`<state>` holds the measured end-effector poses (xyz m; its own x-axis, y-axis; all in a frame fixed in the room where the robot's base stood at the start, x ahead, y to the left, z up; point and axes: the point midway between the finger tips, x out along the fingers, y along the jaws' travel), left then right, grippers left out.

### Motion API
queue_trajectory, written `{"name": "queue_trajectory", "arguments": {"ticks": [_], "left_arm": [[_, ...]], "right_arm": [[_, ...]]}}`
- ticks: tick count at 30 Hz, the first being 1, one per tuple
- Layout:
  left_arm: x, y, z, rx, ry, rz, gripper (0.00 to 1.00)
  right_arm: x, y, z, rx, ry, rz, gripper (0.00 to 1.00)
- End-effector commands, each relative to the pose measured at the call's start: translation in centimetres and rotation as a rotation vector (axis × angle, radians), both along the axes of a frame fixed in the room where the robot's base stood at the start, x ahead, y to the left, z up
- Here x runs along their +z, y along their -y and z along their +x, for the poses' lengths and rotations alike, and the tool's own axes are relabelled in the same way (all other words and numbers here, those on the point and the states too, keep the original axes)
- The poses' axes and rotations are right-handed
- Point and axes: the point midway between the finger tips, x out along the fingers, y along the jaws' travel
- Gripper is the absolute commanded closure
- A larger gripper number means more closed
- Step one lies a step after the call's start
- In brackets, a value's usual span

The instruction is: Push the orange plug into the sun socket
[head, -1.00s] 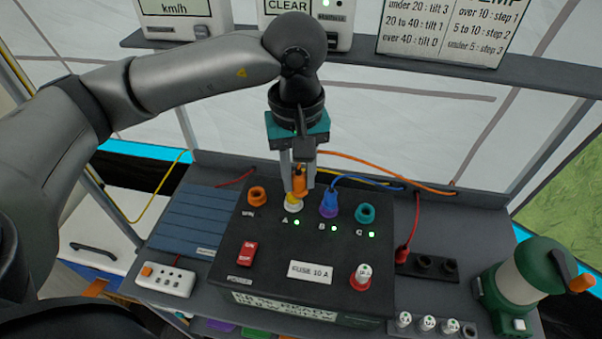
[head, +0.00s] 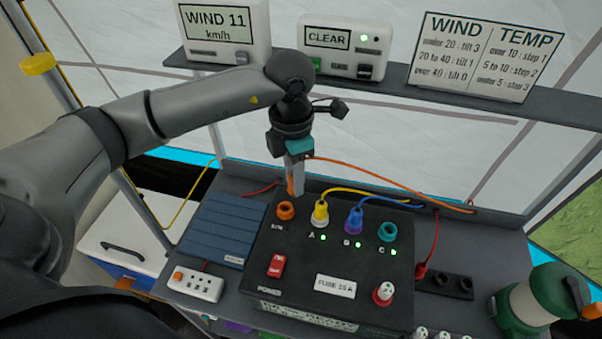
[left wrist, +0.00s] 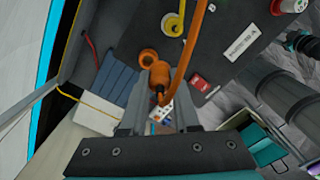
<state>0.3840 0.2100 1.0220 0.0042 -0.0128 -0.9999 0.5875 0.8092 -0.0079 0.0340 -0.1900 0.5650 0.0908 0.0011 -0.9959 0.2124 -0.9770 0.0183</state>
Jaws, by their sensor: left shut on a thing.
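My left gripper (head: 293,190) is shut on the orange plug (left wrist: 158,80), with the orange cable running from it. In the head view the plug is mostly hidden by the fingers. The sun socket (head: 286,210) is an orange ring at the left of the black box's (head: 335,265) top; it also shows in the left wrist view (left wrist: 149,57), close beside the plug. The gripper is just behind and above the socket, and the plug looks apart from it. I cannot tell the exact height gap. My right gripper is not in view.
A yellow plug (head: 321,210) sits in socket A and a blue plug (head: 353,220) in socket B, cables trailing back. The teal socket C (head: 387,231) is empty. A red switch (head: 276,266) and a red-and-white knob (head: 383,294) stand up from the box.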

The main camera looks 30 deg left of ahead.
Motion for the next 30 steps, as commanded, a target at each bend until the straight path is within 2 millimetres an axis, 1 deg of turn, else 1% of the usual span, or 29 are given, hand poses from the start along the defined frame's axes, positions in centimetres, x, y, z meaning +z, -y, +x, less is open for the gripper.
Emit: {"name": "queue_trajectory", "arguments": {"ticks": [1,6,9,12,16,20,26,30], "left_arm": [[0.0,-0.4,0.0,0.093,-0.004,0.001,1.0],[-0.4,-1.5,0.3,0.389,-0.007,0.004,1.0],[-0.6,-2.1,0.3,0.526,-0.009,0.007,1.0],[-0.8,-2.4,0.4,0.623,-0.008,0.009,1.0],[-1.0,-2.7,0.4,0.692,-0.008,0.01,1.0],[-1.3,-2.8,0.4,0.71,-0.008,0.01,1.0],[-2.5,-2.8,0.4,0.708,-0.008,0.01,1.0],[-3.7,-2.7,0.4,0.707,-0.01,0.01,1.0]], "right_arm": [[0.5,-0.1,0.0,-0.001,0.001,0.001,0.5],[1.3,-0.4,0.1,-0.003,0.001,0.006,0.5],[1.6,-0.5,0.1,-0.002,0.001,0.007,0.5],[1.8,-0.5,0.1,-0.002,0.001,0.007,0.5],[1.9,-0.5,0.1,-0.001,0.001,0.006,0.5],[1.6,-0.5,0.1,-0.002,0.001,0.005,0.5],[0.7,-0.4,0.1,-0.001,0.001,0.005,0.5],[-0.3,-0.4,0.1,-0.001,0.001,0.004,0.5]]}}
